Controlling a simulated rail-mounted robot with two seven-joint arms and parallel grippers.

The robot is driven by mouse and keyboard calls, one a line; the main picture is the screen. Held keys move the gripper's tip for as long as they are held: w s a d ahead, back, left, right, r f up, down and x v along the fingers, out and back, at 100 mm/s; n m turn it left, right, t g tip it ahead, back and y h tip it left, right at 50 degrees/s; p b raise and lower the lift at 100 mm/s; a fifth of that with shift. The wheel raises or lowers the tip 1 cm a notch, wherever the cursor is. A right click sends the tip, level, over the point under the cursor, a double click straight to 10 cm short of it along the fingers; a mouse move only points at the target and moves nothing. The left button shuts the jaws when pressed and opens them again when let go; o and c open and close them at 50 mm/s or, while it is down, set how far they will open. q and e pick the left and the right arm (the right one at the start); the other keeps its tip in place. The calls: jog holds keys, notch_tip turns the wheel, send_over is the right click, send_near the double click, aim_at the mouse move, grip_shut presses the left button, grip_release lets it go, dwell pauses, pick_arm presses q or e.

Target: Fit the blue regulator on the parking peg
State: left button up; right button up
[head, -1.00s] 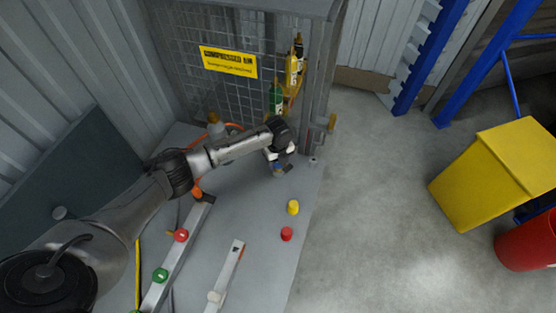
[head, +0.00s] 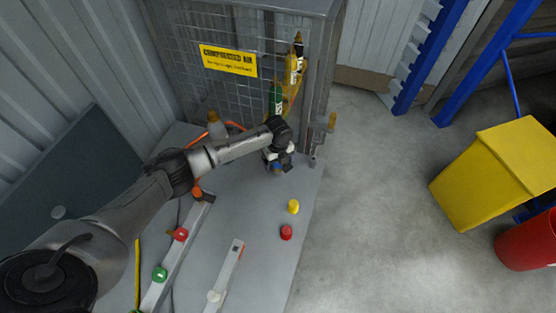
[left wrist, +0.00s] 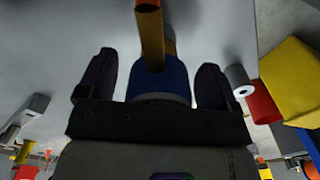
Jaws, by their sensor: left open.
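The blue regulator (left wrist: 160,78) stands between the two fingers of my left gripper (left wrist: 154,82) in the left wrist view. Gaps show on both sides of it, so the gripper is open around it. An orange-brown stem (left wrist: 150,35) crosses in front of the blue body. In the head view my left gripper (head: 279,161) is low over the grey bench near the cage corner, and it mostly hides the regulator. A short grey post (head: 313,162) stands just to its right; it may be the parking peg. A grey cylinder (left wrist: 240,79) shows right of the fingers in the left wrist view.
A mesh cage (head: 235,95) with bottles stands behind the gripper. A yellow cap (head: 293,207) and a red cap (head: 286,232) sit nearer on the bench. A rail with coloured knobs (head: 178,252) and a pale rail (head: 227,272) lie at lower left. Bench between is clear.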

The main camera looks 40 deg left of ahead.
pick_arm(q)
notch_tip(320, 180, up, 14)
jog(key=p, duration=0.1)
jog(key=shift+p, duration=0.3)
jog(key=shift+f, duration=0.1)
